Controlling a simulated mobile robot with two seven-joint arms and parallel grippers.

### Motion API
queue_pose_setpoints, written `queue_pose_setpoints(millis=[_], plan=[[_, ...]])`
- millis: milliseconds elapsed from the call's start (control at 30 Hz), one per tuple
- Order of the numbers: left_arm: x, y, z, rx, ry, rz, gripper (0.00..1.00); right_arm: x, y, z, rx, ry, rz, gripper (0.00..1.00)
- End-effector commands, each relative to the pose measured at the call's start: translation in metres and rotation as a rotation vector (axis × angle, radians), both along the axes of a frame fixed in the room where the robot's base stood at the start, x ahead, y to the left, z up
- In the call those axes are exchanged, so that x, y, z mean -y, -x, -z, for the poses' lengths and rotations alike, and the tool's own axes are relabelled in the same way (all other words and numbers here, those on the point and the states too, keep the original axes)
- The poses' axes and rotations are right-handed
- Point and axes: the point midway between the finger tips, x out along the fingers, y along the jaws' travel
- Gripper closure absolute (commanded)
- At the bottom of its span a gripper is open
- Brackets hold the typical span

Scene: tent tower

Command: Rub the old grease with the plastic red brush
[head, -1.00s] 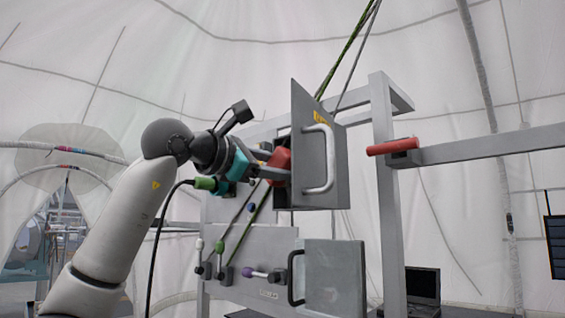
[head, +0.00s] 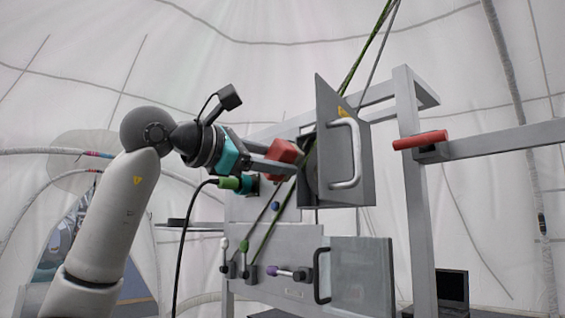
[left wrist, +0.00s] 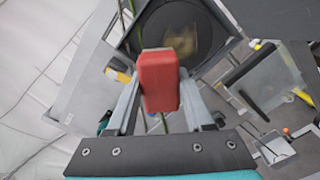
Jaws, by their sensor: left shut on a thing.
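My left gripper (head: 280,160) is shut on the red brush (head: 285,151), a blocky plastic piece. The brush (left wrist: 158,80) also shows between the two fingers in the left wrist view. Ahead of it is a dark round opening (left wrist: 215,35) with a brownish patch (left wrist: 182,42) on its inner back, which looks like the old grease. The brush hides part of the opening's lower rim. In the head view the brush is just left of the open grey box; contact cannot be told. My right gripper is not in view.
The box's grey door (head: 338,110) with its metal handle (head: 346,152) stands open right of the brush. Green ropes (head: 366,48) run up behind it. Below are a panel with levers (head: 244,262) and a second grey door (head: 362,280). A red-handled rail (head: 420,140) is at right.

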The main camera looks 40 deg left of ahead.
Motion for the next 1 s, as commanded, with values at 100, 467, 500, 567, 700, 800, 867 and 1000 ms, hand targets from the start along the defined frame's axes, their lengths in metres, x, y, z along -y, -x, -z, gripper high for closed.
queue_pose_setpoints(millis=[100, 467, 500, 567, 700, 800, 867, 1000], plan=[[0.000, 0.001, 0.000, 0.001, 0.000, 0.001, 0.93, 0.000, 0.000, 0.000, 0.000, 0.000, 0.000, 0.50], [-0.001, 0.013, -0.001, 0.003, 0.001, 0.001, 0.93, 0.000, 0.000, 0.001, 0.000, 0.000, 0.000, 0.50], [-0.002, 0.017, -0.001, 0.003, 0.001, 0.001, 0.93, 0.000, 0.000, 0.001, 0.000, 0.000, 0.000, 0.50], [-0.002, 0.022, -0.001, 0.003, 0.000, 0.000, 0.93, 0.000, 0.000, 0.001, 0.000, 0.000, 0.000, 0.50], [-0.002, 0.030, 0.000, 0.001, 0.001, 0.001, 0.93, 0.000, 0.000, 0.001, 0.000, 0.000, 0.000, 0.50], [-0.002, 0.030, 0.000, 0.001, 0.001, 0.002, 0.93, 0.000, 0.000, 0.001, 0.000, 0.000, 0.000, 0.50], [-0.002, 0.030, 0.000, 0.001, 0.001, 0.002, 0.93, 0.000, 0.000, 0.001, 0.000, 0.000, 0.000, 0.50], [-0.002, 0.030, 0.000, 0.001, 0.001, 0.002, 0.93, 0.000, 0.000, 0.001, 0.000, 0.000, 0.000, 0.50]])
